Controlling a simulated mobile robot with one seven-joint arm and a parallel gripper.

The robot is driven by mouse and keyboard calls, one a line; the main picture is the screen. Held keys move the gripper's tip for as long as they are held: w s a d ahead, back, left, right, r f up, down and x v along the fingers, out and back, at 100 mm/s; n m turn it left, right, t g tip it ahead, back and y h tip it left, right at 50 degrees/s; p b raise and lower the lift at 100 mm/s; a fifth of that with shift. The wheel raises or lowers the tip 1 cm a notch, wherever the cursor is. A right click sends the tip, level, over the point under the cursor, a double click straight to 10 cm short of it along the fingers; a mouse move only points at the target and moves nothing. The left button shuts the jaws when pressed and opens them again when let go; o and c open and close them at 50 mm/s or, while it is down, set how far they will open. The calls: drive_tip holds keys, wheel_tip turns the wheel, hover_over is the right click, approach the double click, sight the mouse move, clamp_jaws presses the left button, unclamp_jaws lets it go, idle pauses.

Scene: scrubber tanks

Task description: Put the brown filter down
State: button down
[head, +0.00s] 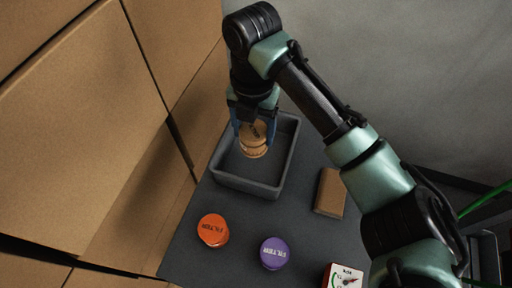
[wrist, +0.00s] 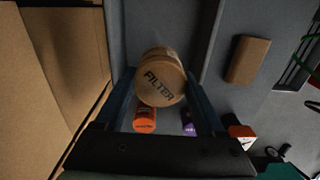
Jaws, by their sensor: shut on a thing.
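The brown filter (head: 254,140) is a tan ribbed cylinder with "FILTER" on its cap. My gripper (head: 256,130) is shut on it, with a blue finger on each side. In the head view it shows over the inside of a grey open tray (head: 226,182); I cannot tell whether its bottom touches the tray floor. In the wrist view the filter (wrist: 161,78) sits between the two fingers, its lettered cap facing the camera.
An orange filter (head: 213,230) and a purple filter (head: 274,253) stand in front of the tray on the dark table. A brown block (head: 330,192) lies right of it. A white gauge box (head: 344,276) is at the front edge. Large cardboard boxes (head: 90,120) line the left.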

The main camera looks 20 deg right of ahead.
wheel_tip(320, 180, down, 10)
drive_tip(key=shift+r+p, duration=0.1)
drive_tip(key=shift+p, duration=0.25)
unclamp_jaws()
wheel_tip(320, 180, up, 12)
drive_tip(key=shift+r+b, duration=0.1)
drive_tip(key=shift+b, duration=0.35)
idle(0.3)
